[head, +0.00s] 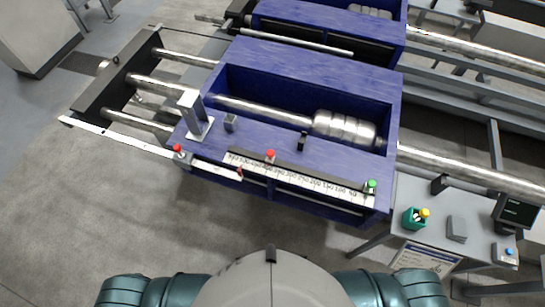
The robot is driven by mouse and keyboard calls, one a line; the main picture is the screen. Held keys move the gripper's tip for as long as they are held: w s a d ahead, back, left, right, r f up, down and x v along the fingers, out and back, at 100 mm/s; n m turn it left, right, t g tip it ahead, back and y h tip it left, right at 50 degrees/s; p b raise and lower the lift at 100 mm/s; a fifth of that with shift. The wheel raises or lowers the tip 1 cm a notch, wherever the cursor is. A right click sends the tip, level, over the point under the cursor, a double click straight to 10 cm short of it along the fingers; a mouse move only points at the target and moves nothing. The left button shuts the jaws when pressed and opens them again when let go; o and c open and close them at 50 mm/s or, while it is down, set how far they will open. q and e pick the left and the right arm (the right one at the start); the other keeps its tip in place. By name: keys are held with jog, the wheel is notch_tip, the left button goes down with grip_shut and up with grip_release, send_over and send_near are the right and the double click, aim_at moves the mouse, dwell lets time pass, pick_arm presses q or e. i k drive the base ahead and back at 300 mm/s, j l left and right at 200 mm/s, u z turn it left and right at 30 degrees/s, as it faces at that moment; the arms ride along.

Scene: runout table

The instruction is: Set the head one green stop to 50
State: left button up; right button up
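The blue machine head (300,75) nearest me carries a white number scale (300,182) along its front edge. A green-topped stop (370,186) sits at the right end of this scale. A red-topped stop (270,156) sits on the scale left of its middle. The printed numbers are too small to read surely, so I cannot tell the green stop's value. Neither of my grippers is in view. Only teal parts of my arms show at the bottom edge, well apart from the scale.
Another red knob (178,150) stands at the left front corner. A grey upright post (190,112) rises behind it. Long steel bars run left to right. Floor in front is clear.

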aim_at(369, 186)
jog(key=z, duration=1.45)
